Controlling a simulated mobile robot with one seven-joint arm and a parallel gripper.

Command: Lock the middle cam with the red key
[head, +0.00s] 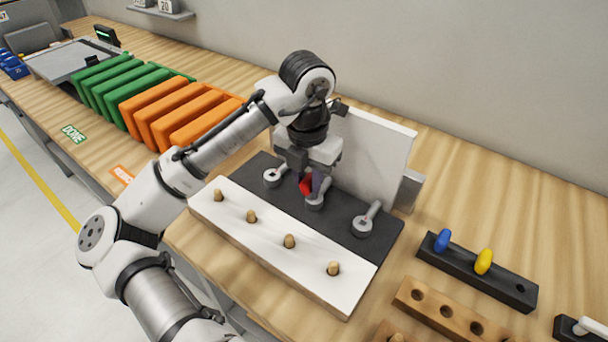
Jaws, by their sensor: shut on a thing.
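My gripper (313,182) is shut on the red key (306,184), directly over the middle cam (316,200). The arm and fingers hide much of the key, and I cannot tell whether its tip sits in the cam. The middle cam is a grey round fitting with a lever, on the dark mat. A left cam (271,178) and a right cam (365,223) of the same kind stand on either side of it. The right cam's lever points up and to the right.
A white panel (381,150) stands upright behind the cams. A white board (270,238) with several wooden dowels lies in front. A black holder (460,272) with a blue key (442,240) and a yellow key (484,261) is at right. Orange (165,105) and green panels (122,82) stand at left.

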